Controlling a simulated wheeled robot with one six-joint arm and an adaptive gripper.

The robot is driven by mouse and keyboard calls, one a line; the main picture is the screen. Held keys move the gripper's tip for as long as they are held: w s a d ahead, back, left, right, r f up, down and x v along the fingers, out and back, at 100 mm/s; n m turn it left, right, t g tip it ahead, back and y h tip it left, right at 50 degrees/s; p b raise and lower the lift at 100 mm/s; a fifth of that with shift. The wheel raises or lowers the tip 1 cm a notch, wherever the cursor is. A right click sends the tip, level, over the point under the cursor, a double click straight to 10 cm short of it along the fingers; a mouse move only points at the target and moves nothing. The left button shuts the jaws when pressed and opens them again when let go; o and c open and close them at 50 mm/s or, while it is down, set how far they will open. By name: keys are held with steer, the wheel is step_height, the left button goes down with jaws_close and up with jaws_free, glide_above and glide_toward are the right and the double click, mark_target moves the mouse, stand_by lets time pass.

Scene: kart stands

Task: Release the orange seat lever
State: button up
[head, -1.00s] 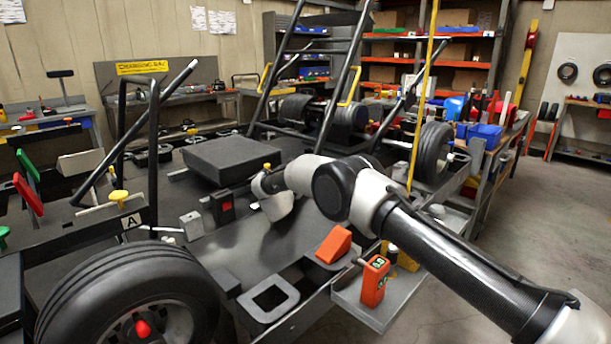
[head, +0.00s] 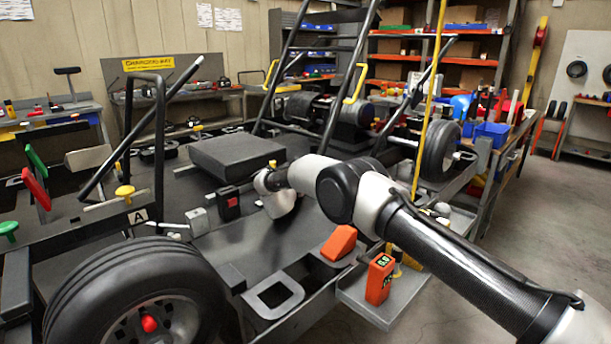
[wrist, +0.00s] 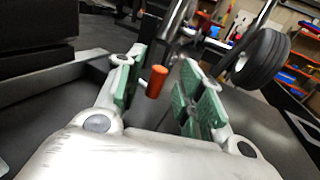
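The orange seat lever shows as a short orange cylinder (wrist: 157,81) in the wrist view. It is tilted slightly and stands between my two finger pads, nearer the left one. My gripper (wrist: 163,88) is open, with green pads on both fingers; a gap shows on the right of the lever, and contact on the left cannot be told. In the head view my gripper (head: 278,200) is beside the black seat block (head: 237,157), its fingers largely hidden by my wrist. The lever is not visible in the head view.
A kart frame with a front wheel (head: 135,300) and rear wheel (head: 438,150) surrounds the work area. An orange wedge (head: 339,242) and an orange meter (head: 379,279) are under my arm. A yellow upright pole (head: 428,95) stands behind my arm. Open floor lies at the right.

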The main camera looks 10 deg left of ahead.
steer(key=v, duration=1.2)
